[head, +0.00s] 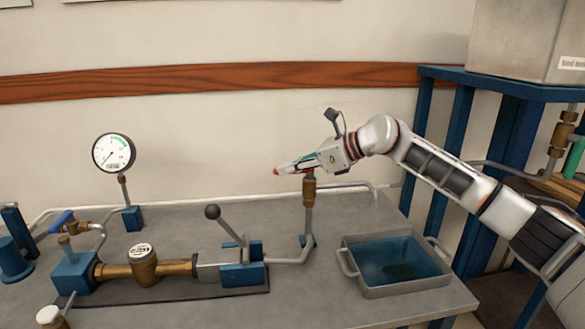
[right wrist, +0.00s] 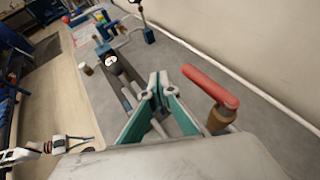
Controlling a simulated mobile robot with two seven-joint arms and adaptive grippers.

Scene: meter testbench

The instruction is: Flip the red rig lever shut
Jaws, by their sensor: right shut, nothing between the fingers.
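The red rig lever (right wrist: 210,86) sits on top of a brass valve (right wrist: 220,118) in the right wrist view. In the head view only its red end (head: 277,171) shows clearly, pointing left; my right gripper hides most of the rest. The brass valve (head: 309,190) stands on an upright pipe. My right gripper (head: 292,166) is level with the lever, its fingers shut and empty. In the right wrist view its fingertips (right wrist: 158,80) are together, left of the lever with a gap in the picture. Contact cannot be told. A white and black part at lower left there may be my left gripper (right wrist: 60,144).
A metal tray (head: 388,290) with blue liquid stands right of the pipe. A clamp with a black-knobbed lever (head: 228,225), a brass meter (head: 143,265) and a gauge (head: 114,153) stand left. A blue rack (head: 460,130) stands at right. The wall is behind.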

